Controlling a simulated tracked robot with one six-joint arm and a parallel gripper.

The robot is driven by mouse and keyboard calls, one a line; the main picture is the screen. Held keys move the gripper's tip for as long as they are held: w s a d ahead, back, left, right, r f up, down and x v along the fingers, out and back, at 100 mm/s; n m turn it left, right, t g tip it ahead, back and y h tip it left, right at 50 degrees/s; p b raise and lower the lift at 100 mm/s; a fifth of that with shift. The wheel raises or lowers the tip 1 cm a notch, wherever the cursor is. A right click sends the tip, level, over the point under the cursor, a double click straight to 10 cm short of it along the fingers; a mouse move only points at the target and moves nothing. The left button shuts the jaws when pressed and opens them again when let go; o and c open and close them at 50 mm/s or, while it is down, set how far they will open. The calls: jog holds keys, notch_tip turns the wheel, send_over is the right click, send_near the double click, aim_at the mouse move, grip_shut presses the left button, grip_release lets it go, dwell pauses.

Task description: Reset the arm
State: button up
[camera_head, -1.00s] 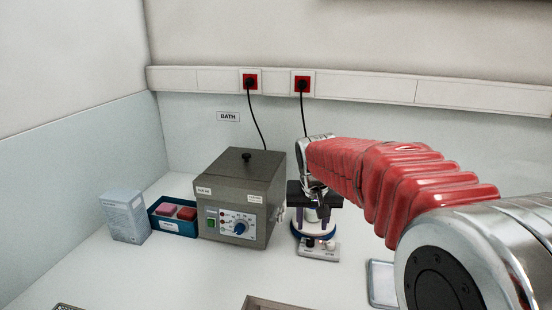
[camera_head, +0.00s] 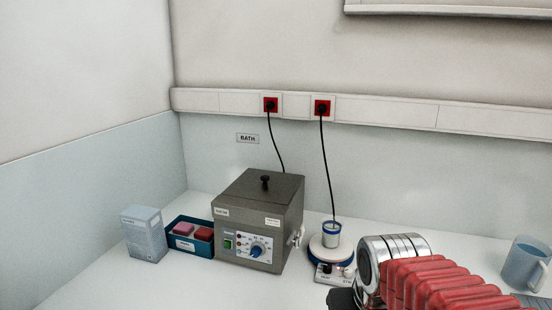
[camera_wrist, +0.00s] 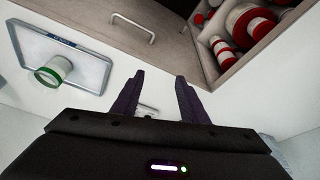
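My gripper shows in the wrist view (camera_wrist: 158,98), with its two dark fingers spread apart and nothing between them. It is open and empty. In the head view, my red-sleeved arm is at the lower right, and the gripper's fingers are out of the frame or hidden at the bottom edge. A stirrer (camera_head: 327,250) with a blue-rimmed cup (camera_head: 331,234) on it stands just left of my arm, apart from it.
A grey bath box (camera_head: 258,215) stands left of the stirrer. A blue tray (camera_head: 190,246) and a pale carton (camera_head: 144,236) are farther left. A mug (camera_head: 526,265) stands at right. The wrist view shows a tray (camera_wrist: 92,52) holding a green-rimmed cup (camera_wrist: 54,71), and an open drawer (camera_wrist: 207,62).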

jog(key=s+r+t, duration=0.2)
jog(key=s, duration=0.5)
jog(key=shift+s+d, duration=0.2)
jog(key=shift+d, duration=0.2)
jog(key=shift+r, duration=0.1)
dwell(0.8)
